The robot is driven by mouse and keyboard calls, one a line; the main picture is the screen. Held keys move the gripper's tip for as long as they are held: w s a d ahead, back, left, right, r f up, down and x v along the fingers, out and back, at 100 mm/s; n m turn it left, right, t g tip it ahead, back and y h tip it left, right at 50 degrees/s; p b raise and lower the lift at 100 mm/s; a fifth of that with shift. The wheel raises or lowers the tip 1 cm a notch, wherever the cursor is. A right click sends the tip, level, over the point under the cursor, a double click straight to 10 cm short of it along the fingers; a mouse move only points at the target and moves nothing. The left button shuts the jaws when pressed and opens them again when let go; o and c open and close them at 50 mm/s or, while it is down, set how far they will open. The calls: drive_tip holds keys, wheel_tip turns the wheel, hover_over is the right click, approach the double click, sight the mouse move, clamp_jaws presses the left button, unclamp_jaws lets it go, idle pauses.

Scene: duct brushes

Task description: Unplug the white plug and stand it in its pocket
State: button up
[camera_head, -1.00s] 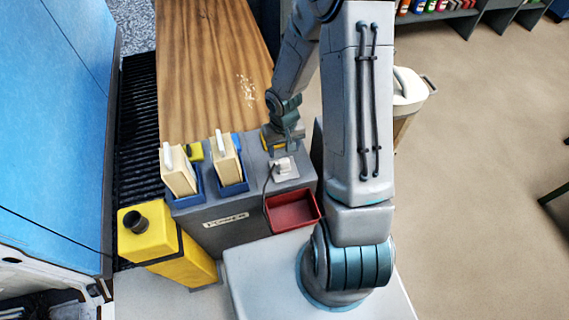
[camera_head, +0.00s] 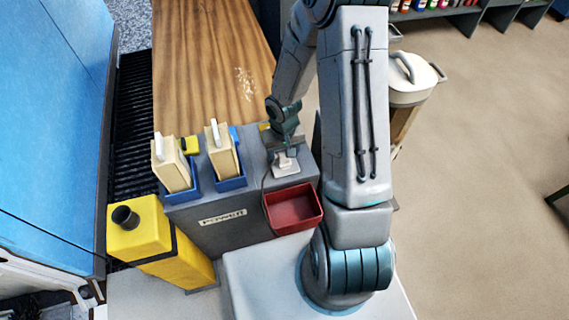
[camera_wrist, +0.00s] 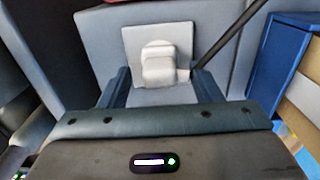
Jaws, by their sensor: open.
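The white plug (camera_wrist: 160,62) sits on a pale square plate (camera_wrist: 131,38), with a dark cord running off to one side. In the head view the plug (camera_head: 287,168) is on top of the grey power box (camera_head: 245,228), partly covered by my gripper (camera_head: 284,153). In the wrist view my gripper (camera_wrist: 162,88) is open, with one finger on each side below the plug and nothing between them. I cannot tell which place is the plug's pocket.
A red tray (camera_head: 293,208) is in front of the plug. Two blue holders (camera_head: 231,183) with cream blocks (camera_head: 221,150) stand to the left. A yellow canister (camera_head: 150,240) is at front left. A wooden top (camera_head: 205,60) stretches behind.

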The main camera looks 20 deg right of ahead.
sight(284, 153)
wheel_tip(284, 153, down, 2)
drive_tip(key=shift+f+b, duration=0.15)
drive_tip(key=shift+b, duration=0.5)
idle(0.9)
clamp_jaws()
drive_tip(key=shift+r, duration=0.25)
drive_tip(key=shift+r+p, duration=2.2)
drive_tip(key=shift+r, duration=0.65)
drive_tip(key=shift+r, duration=0.1)
